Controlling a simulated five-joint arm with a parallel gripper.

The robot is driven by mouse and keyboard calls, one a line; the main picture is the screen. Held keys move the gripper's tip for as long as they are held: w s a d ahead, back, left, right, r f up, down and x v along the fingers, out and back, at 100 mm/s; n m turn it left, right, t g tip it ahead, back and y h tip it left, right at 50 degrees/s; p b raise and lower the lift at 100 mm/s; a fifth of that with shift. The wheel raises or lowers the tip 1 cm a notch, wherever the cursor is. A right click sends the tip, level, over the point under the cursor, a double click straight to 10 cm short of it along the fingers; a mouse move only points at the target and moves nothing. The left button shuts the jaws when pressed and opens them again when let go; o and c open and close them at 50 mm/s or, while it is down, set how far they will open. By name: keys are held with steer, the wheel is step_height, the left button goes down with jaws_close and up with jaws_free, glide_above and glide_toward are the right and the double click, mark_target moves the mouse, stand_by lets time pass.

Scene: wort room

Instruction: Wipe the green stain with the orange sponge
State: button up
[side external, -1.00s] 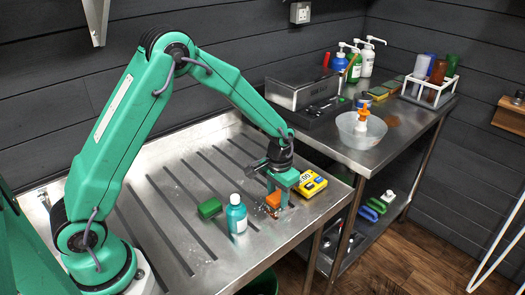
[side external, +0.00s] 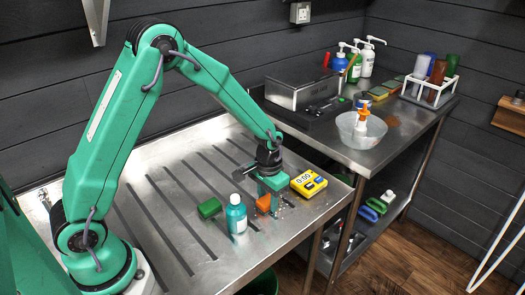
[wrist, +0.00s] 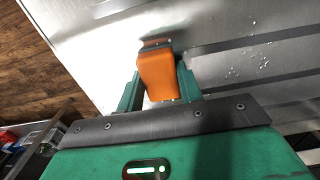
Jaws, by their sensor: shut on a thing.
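My gripper (side external: 267,205) is shut on the orange sponge (side external: 262,203), low over the ribbed steel drainboard (side external: 165,258) near its front right edge. In the wrist view the orange sponge (wrist: 158,76) sits between the two green fingers of my gripper (wrist: 160,82). I cannot tell whether the sponge touches the steel. I cannot make out a green stain in either view; the gripper and sponge hide the steel beneath them.
A teal bottle with a white cap (side external: 237,215) stands just left of the gripper. A yellow timer (side external: 308,183) lies close on the right. The drainboard's left part is clear.

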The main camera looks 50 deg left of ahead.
mark_target(285, 195)
steer(key=shift+a+f, duration=0.15)
steer(key=shift+a, duration=0.05)
steer(key=shift+w, duration=1.8)
steer(key=shift+w, duration=0.1)
steer(key=shift+w+r, duration=0.15)
steer(key=shift+w, duration=0.75)
steer(key=shift+w+r, duration=0.1)
steer(key=shift+w, duration=0.75)
steer(key=shift+f, duration=0.1)
steer(key=shift+s+f, duration=0.1)
steer(key=shift+s, duration=1.8)
